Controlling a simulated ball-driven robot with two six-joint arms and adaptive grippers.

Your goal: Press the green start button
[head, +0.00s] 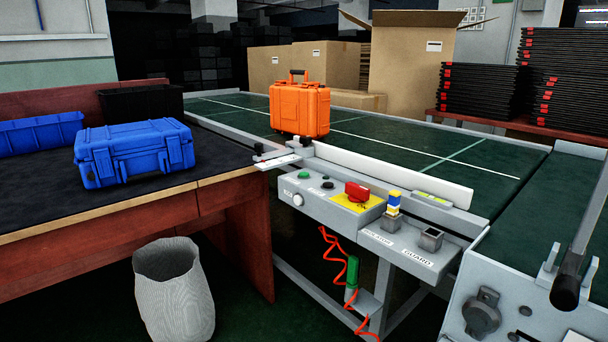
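The green start button (304,175) is a small round green button on top of the grey control panel (318,206), towards its left end. A dark button (327,185) sits just right of it, and a white knob (298,200) is on the panel's front face. A red switch (357,191) on a yellow plate is further right. Nothing covers the green button. Neither of my grippers shows in the head view.
An orange case (299,108) stands on the green conveyor (410,150) behind the panel. A blue case (134,153) lies on the table at left. A white bin (173,290) stands below. A red coiled cable (337,258) hangs under the panel.

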